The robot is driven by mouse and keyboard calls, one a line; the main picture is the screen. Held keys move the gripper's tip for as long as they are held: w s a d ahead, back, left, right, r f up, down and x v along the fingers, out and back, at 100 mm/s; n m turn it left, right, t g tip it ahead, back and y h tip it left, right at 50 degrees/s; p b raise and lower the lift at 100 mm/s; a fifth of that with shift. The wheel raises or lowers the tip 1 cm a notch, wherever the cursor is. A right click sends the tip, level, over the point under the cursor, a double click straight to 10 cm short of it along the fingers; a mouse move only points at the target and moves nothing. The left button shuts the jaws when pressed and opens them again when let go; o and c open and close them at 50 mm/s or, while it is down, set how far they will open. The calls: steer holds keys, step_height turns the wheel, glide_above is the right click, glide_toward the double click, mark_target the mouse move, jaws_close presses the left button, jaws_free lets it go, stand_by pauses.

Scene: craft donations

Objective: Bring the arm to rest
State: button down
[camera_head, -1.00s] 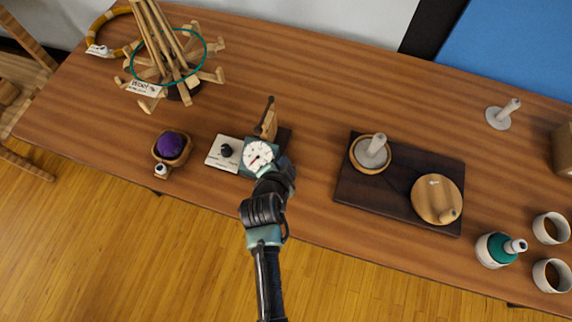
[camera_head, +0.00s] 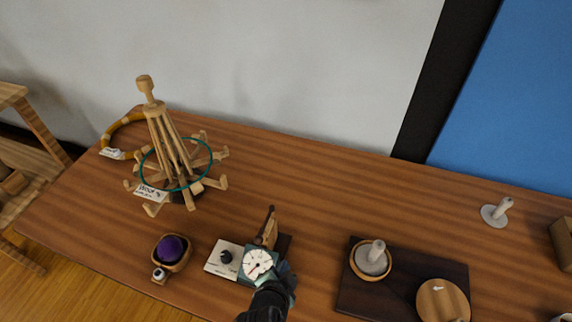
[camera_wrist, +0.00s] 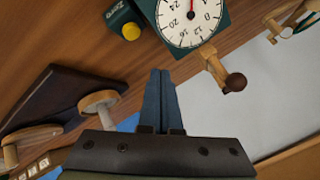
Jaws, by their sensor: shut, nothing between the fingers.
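My gripper (camera_wrist: 165,100) is shut and empty, its two blue fingers together in the middle of the wrist view. In the head view, my dark wrist hides the fingers beside the teal dial box (camera_head: 258,263). That box has a white face and stands on the table (camera_head: 330,200). The dial also shows in the wrist view (camera_wrist: 190,20), just beyond the fingertips, and I see no clear contact. A wooden piece with a dark knob (camera_wrist: 235,82) sits next to the dial.
A white panel with a black knob (camera_head: 226,257) lies left of the dial. A dark board (camera_head: 355,300) with round wooden pieces lies right. The table's back middle is clear.

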steer(key=w+r+n+t, duration=0.2)
steer(key=w+r+t, duration=0.15)
steer(key=r, duration=0.85)
steer(key=w+r+n+t, duration=0.15)
steer(key=w+r, duration=0.25)
steer(key=r, duration=0.8)
steer(key=w+r+n+t, duration=0.1)
steer(key=w+r+t, duration=0.3)
steer(key=r, duration=0.9)
steer(key=s+r+n+t+y, duration=0.1)
steer(key=s+r+n+t, duration=0.15)
steer(key=r, duration=0.65)
steer(key=s+r+n+t, duration=0.1)
steer(key=s+r+t, duration=0.15)
steer(key=r, duration=0.65)
steer(key=s+r+n+t+y, duration=0.1)
steer(key=s+r+n+t, duration=0.2)
steer(key=s+r, duration=0.9)
step_height(320, 180, up, 4)
steer(key=shift+s+d+t, duration=0.2)
steer(key=shift+s+t, duration=0.1)
steer(key=shift+t, duration=0.4)
